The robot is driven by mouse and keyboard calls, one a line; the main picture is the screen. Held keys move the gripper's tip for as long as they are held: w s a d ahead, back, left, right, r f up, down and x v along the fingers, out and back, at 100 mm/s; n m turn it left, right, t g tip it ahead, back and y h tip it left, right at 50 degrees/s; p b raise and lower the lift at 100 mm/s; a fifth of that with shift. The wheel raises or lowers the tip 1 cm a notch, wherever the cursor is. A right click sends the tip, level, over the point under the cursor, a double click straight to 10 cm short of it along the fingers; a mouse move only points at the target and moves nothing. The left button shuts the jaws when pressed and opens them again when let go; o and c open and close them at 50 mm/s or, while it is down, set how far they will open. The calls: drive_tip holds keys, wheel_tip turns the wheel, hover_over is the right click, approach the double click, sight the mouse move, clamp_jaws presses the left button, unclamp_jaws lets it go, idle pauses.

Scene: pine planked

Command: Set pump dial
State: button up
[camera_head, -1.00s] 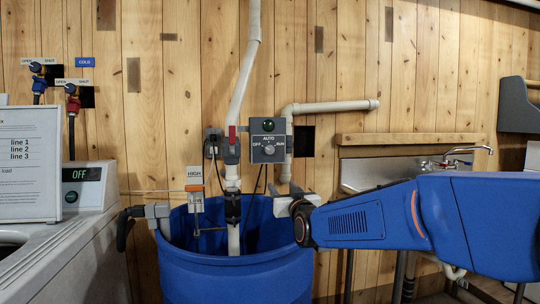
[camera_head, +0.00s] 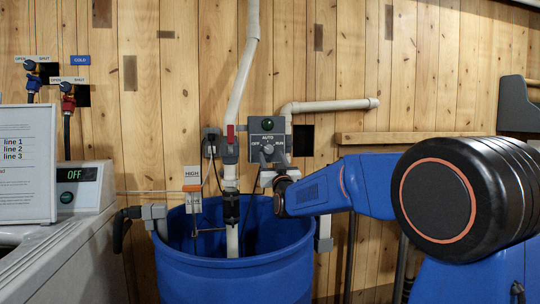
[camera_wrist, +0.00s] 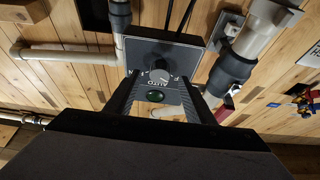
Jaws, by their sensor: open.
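The pump control box (camera_head: 267,139) is a grey box on the plank wall above the blue barrel, with a green lamp (camera_head: 267,124) on top. Its dial (camera_head: 267,149) is a round knob among the labels OFF, AUTO and RUN; its exact setting is too small to tell. My gripper (camera_head: 268,176) is just below the box in the head view, partly hidden by my wrist. In the wrist view the box appears upside down, and the dial (camera_wrist: 160,76) lies between the two open fingers of my gripper (camera_wrist: 168,88). Contact with the dial cannot be told.
The blue barrel (camera_head: 232,275) stands below, with a white pipe (camera_head: 243,75) rising from it beside the box. A HIGH/LOW float gauge (camera_head: 193,186) is at its left. A washer panel (camera_head: 78,180) reads OFF at far left. Another white pipe (camera_head: 335,105) runs right of the box.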

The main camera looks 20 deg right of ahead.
sight(268, 150)
drive_tip(key=shift+x, duration=1.7)
drive_tip(key=shift+c, duration=0.7)
drive_tip(key=c, duration=0.9)
drive_tip(key=shift+m, duration=0.4)
drive_tip(key=m+h, duration=0.1)
drive_tip(key=m, duration=0.1)
drive_tip(key=m+h, duration=0.1)
drive_tip(key=m, duration=0.2)
drive_tip(key=m+g+h, duration=0.1)
drive_tip(key=m+h, duration=0.1)
drive_tip(key=shift+a, duration=0.35)
drive_tip(key=m+h, duration=0.1)
drive_tip(key=m, duration=0.1)
drive_tip(key=m+g+h, duration=0.1)
drive_tip(key=m, duration=0.2)
drive_tip(key=m+g, duration=0.1)
drive_tip(key=m, duration=0.2)
drive_tip(key=shift+a+r+h, duration=0.15)
drive_tip(key=shift+r+h, duration=0.15)
drive_tip(key=shift+h, duration=0.1)
drive_tip(key=shift+m+g, duration=0.3)
